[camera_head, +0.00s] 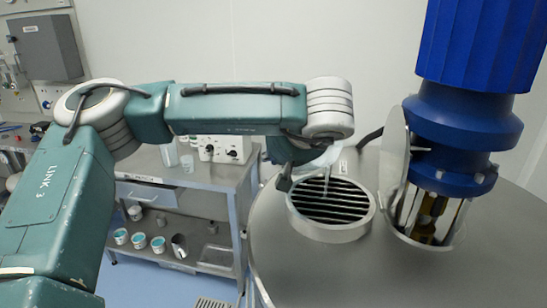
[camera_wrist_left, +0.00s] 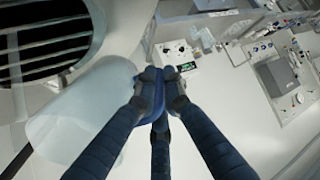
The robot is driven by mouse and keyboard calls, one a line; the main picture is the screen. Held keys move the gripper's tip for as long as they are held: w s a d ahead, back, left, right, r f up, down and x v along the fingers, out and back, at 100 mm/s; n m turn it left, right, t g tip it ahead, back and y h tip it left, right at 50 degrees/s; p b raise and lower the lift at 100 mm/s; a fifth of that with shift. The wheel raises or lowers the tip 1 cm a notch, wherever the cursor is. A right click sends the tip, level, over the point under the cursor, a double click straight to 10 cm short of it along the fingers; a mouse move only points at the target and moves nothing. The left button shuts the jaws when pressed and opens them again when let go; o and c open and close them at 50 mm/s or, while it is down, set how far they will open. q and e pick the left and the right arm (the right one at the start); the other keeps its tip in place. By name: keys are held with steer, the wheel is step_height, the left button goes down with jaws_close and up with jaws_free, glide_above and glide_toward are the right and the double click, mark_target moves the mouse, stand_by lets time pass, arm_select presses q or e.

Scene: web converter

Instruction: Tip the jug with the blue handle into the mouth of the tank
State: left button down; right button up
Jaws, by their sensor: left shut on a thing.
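The jug (camera_wrist_left: 75,112) is whitish and translucent. In the left wrist view the fingers of my left gripper (camera_wrist_left: 160,88) are closed around its blue handle (camera_wrist_left: 150,103). The round tank mouth (camera_wrist_left: 100,22), with dark slats across it, lies just beyond the jug there. In the head view the jug (camera_head: 328,157) is tilted above the back of the tank mouth (camera_head: 340,234), largely hidden by my left gripper (camera_head: 287,178) and wrist. A thin pale streak hangs below it over the slats; I cannot tell if it is liquid. My right gripper is not in view.
A large blue motor unit (camera_head: 470,110) stands on the tank top (camera_head: 330,278), right of the mouth. A metal bench (camera_head: 200,180) at the left carries a white device (camera_head: 225,148); small cups (camera_head: 139,240) stand on its lower shelf. The front tank top is clear.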

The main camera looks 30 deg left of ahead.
arm_select(q)
steer(key=shift+b, duration=0.35)
steer(key=shift+r+t+y, duration=0.15)
steer(key=shift+t+y, duration=0.15)
steer(key=shift+y, duration=0.1)
steer(key=shift+r+b, duration=0.25)
steer(key=shift+b, duration=0.3)
steer(key=shift+d+r+t+y+b, duration=0.1)
steer(key=shift+r+t+y+b, duration=0.35)
steer(key=shift+t+y+b, duration=0.25)
steer(key=shift+r+t+y+b, duration=0.3)
steer(key=shift+y+b, duration=0.1)
steer(key=shift+b, duration=0.05)
steer(key=shift+r, duration=0.1)
steer(key=shift+s+d+r+t+y+b, duration=0.15)
steer(key=shift+r+t+y+b, duration=0.2)
steer(key=shift+b, duration=0.35)
steer(key=shift+s+d+r+t+y+b, duration=0.15)
steer(key=shift+r+t+y+b, duration=0.25)
steer(key=shift+b, duration=0.85)
steer(key=shift+y+b, duration=0.25)
steer(key=shift+b, duration=0.05)
